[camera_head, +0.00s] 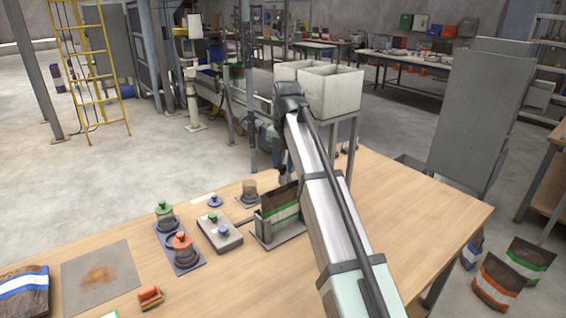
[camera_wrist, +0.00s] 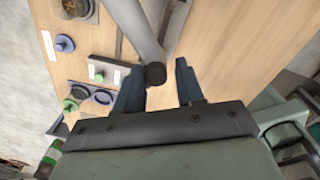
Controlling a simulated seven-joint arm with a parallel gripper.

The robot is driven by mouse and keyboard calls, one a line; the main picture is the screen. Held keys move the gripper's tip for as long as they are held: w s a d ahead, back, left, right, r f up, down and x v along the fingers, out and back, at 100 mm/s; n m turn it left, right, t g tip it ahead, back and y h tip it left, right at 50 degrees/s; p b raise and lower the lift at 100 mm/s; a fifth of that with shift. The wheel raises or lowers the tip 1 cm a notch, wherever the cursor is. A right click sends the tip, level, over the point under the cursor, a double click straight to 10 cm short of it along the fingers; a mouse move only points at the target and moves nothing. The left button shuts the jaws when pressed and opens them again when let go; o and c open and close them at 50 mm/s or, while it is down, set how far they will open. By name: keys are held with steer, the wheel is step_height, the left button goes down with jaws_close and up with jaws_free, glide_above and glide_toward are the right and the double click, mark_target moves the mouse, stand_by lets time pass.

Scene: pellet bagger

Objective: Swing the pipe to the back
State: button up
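A grey tube, which looks like the pipe (camera_wrist: 143,38), comes in from the top of the wrist view and ends in a dark round tip between my fingers. My gripper (camera_wrist: 158,80) has its two dark blue fingers spread, one on each side of this tip. A gap shows beside the tip on the right; whether the left finger touches it I cannot tell. In the head view my own arm crosses the middle and hides the gripper's fingertips.
A dark bag with a green and white band (camera_head: 279,204) stands in a grey holder (camera_head: 284,236) on the wooden table (camera_head: 410,215), close to my arm. Left of it are a grey box (camera_head: 232,243) and knobbed weights on a tray (camera_head: 190,265). The table's right part is clear.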

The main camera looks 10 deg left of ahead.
steer(key=shift+o, duration=1.3)
steer(key=shift+a, duration=0.1)
steer(key=shift+w+a+m, duration=0.15)
steer(key=shift+a+m, duration=0.15)
steer(key=shift+a, duration=0.2)
steer(key=w+a+m, duration=1)
steer(key=a, duration=0.2)
step_height(320, 180, up, 14)
steer(key=s, duration=0.1)
steer(key=w+a+r+n+t+y, duration=0.1)
steer(key=w+a+r+t+y, duration=0.1)
steer(key=w+a+t+y, duration=0.2)
steer(key=shift+w+a+r, duration=0.2)
steer(key=shift+w+a, duration=1.05)
steer(key=shift+a, duration=0.15)
